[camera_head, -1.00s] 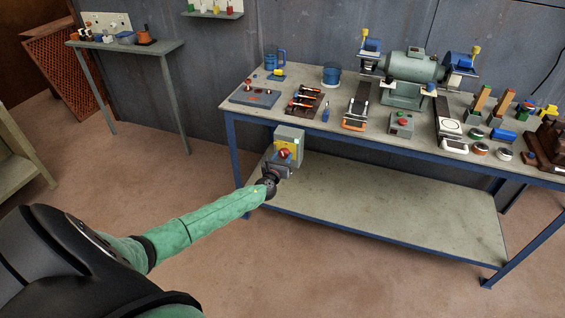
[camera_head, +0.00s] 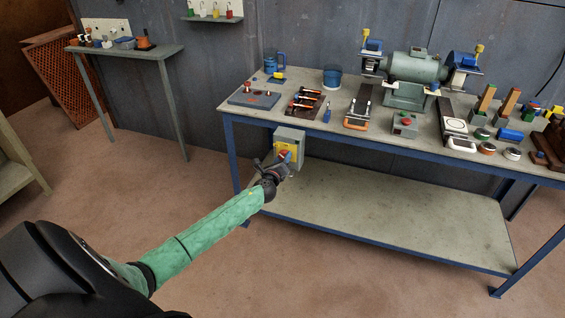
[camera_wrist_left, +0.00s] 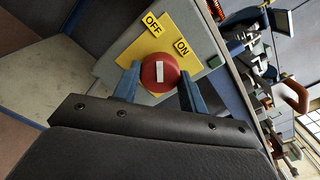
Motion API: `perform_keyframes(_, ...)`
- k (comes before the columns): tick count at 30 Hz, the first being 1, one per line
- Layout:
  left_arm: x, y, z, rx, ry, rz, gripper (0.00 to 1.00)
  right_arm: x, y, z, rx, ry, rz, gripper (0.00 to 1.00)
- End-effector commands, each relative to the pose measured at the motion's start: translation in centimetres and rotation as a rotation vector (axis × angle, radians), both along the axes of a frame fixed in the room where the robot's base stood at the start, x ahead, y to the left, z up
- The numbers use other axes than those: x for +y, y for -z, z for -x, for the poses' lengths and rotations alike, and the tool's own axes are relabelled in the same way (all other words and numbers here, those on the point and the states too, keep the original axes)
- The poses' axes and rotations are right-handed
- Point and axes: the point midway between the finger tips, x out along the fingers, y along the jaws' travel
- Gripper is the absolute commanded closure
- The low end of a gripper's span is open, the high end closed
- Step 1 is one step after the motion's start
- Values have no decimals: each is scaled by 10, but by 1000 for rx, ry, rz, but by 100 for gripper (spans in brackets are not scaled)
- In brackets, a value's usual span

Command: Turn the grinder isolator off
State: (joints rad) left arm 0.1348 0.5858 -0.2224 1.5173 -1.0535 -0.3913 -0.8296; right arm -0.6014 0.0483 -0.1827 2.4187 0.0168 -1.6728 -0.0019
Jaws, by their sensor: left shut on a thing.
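The grinder isolator (camera_head: 289,135) is a grey box with a yellow plate, mounted at the left front of the workbench, below its top. My left gripper (camera_head: 284,157) is at its face. In the left wrist view, the red round knob (camera_wrist_left: 149,78) with a white bar sits between the two blue fingers of my left gripper (camera_wrist_left: 156,84), which is shut on it. The OFF label (camera_wrist_left: 152,23) and the ON label (camera_wrist_left: 183,47) show beyond the knob. The white bar stands nearly upright in that picture, pointing closer to OFF than ON. My right gripper is out of view.
The workbench (camera_head: 345,140) has a lower shelf (camera_head: 390,225) that is clear. A green bench grinder (camera_head: 415,72), a red-button box (camera_head: 405,124) and several tools stand on top. A small side table (camera_head: 160,52) stands at the back left.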

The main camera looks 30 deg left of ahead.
Motion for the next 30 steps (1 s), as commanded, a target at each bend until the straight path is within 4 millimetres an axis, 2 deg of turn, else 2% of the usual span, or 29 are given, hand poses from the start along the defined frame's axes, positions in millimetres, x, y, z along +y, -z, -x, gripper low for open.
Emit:
perform_keyframes(3,0,2,0,-12,-1,48,81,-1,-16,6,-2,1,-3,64)
perform_keyframes(14,0,3,0,-54,-1,227,81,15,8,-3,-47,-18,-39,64)
perform_keyframes(21,0,3,0,-97,-1,403,81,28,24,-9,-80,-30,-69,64)
perform_keyframes(30,1,2,1,-138,-2,577,81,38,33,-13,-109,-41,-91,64)
